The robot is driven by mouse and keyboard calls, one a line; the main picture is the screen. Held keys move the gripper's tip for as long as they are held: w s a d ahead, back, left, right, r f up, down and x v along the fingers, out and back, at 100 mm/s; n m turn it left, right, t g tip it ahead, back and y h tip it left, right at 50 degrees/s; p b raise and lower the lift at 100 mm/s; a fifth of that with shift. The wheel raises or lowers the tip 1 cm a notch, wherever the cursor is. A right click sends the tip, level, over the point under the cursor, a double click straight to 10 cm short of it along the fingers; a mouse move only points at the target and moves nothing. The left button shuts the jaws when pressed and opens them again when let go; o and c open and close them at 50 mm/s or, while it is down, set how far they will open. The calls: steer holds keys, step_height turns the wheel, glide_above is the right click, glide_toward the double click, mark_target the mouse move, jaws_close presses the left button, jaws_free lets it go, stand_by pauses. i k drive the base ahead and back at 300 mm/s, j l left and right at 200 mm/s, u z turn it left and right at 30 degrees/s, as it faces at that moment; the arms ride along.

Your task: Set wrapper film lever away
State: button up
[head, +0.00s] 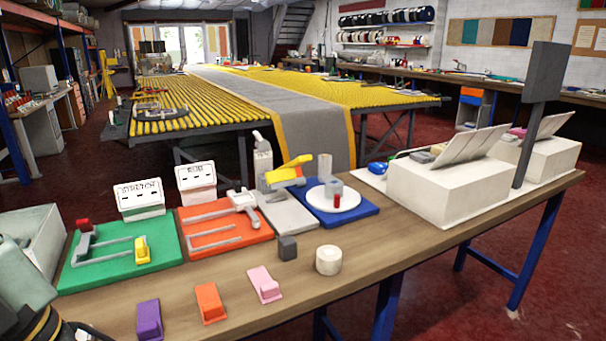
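No part is plainly labelled as the wrapper film lever, so I cannot tell for certain which one it is. A green board (108,272) at the left of the bench carries grey bars, a red-tipped grey lever (85,228) and a yellow block (142,250). A white sign that seems to read STRETCH (140,197) stands behind it. An orange board (215,248) holds grey bars and a grey fitting (241,201). A grey board (290,216) bears a yellow-handled device (291,172). My gripper is not clearly visible.
A blue board (366,214) holds a white disc with a red peg. Purple (149,320), orange (210,303) and pink (264,284) blocks, a dark cube (287,247) and a white roll (328,260) sit near the front. White boxes (443,186) stand right; the right front is clear.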

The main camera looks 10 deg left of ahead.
mark_target(298, 170)
steer(key=l+u, duration=0.1)
steer(key=u, duration=0.3)
steer(key=i+l+u, duration=0.1)
steer(key=u, duration=0.25)
steer(key=l+u, duration=0.15)
steer(key=u, duration=0.25)
steer(key=l+u, duration=0.35)
steer(key=l, duration=0.25)
steer(key=l+u, duration=0.35)
steer(key=l, duration=0.25)
steer(key=l+u, duration=0.15)
steer(key=l, duration=0.45)
steer(key=k+l+u, duration=0.15)
steer(key=l, duration=0.45)
steer(key=k+l, duration=0.1)
steer(key=l, duration=0.3)
steer(key=k+l, duration=0.1)
steer(key=l, duration=0.35)
steer(key=k+l+u, duration=0.1)
steer(key=l, duration=0.3)
